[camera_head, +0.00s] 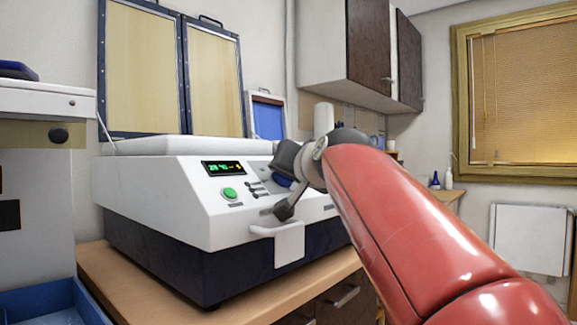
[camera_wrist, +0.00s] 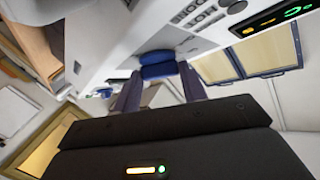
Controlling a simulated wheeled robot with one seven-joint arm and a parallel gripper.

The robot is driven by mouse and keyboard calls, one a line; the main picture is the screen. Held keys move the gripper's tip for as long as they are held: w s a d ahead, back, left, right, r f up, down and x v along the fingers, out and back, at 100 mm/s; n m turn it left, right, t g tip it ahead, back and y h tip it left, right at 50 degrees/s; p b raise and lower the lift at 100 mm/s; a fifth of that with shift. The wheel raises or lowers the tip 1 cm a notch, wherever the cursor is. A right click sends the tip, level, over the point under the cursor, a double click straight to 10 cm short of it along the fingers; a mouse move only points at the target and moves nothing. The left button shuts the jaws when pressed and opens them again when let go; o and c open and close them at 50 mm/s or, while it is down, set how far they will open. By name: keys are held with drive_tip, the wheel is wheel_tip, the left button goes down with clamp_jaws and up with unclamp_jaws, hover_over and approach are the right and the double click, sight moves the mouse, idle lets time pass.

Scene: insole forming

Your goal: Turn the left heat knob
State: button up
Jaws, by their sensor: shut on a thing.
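The white forming machine (camera_head: 165,195) stands on a wooden counter, with a display and a green button on its sloped front. A blue knob (camera_head: 281,181) shows on that front, right of the buttons and partly hidden by my gripper (camera_head: 287,170). In the wrist view, my gripper (camera_wrist: 159,74) has its two dark fingers on either side of the blue knob (camera_wrist: 158,71) and is shut on it. I cannot read the knob's label or its turn angle. No second knob can be made out; my arm covers the right part of the front.
A white handle (camera_head: 276,240) sticks out from the machine's front edge, below my gripper. Two framed panels (camera_head: 142,65) stand upright behind the machine. A blue tray (camera_head: 45,305) is at lower left. Dark wall cabinets (camera_head: 370,45) hang above on the right.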

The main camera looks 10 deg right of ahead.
drive_tip(key=shift+r+m+h, duration=0.1)
drive_tip(key=shift+m+h, duration=0.2)
drive_tip(key=shift+m, duration=0.2)
drive_tip(key=o, duration=1)
drive_tip(key=s, duration=0.2)
drive_tip(key=s+b, duration=0.1)
drive_tip(key=s, duration=0.2)
drive_tip(key=s+r, duration=0.1)
drive_tip(key=s, duration=0.1)
drive_tip(key=shift+s+d+b, duration=0.2)
drive_tip(key=shift+s+b, duration=0.1)
drive_tip(key=shift+s, duration=0.05)
